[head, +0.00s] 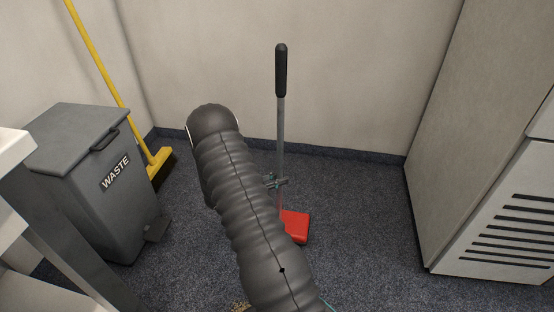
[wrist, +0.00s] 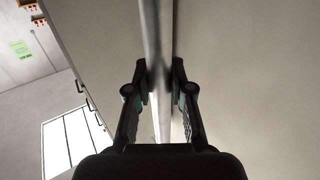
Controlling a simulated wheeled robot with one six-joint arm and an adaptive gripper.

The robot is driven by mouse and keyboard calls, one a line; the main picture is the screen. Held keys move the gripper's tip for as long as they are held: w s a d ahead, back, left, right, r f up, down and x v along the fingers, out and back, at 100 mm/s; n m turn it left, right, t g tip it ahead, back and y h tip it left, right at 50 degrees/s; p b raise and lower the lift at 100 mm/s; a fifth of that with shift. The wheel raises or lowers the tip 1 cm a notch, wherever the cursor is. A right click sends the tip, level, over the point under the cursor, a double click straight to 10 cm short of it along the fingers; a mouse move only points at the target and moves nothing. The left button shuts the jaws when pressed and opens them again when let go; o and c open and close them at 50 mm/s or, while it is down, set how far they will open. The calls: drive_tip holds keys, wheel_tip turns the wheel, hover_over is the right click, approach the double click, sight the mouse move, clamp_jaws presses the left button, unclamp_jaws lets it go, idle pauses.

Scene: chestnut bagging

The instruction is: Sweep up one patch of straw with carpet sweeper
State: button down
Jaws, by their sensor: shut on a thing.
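The carpet sweeper stands upright on the carpet near the back wall. It has a red head (head: 296,227), a grey metal pole (head: 280,130) and a black grip at the top. My gripper (head: 274,182) is low on the pole, a little above the red head, partly hidden behind my arm. In the wrist view my gripper (wrist: 161,85) has its two fingers closed on either side of the pole (wrist: 160,30). A small bit of straw (head: 241,307) shows at the bottom edge of the head view, mostly hidden by my arm.
A grey waste bin (head: 85,185) stands at the left, with a yellow broom (head: 105,70) leaning behind it. A pale table (head: 15,150) is at the left edge. A large beige cabinet (head: 475,130) stands at the right. Carpet between sweeper and cabinet is clear.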

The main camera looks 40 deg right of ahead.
sight(280, 160)
drive_tip(key=shift+w+r+p, duration=0.15)
drive_tip(key=shift+r+p, duration=0.25)
drive_tip(key=shift+r, duration=0.9)
wheel_tip(280, 160, up, 2)
drive_tip(key=shift+d+r+p, duration=0.1)
drive_tip(key=shift+p, duration=0.85)
drive_tip(key=shift+r+p, duration=1.05)
drive_tip(key=shift+r, duration=0.6)
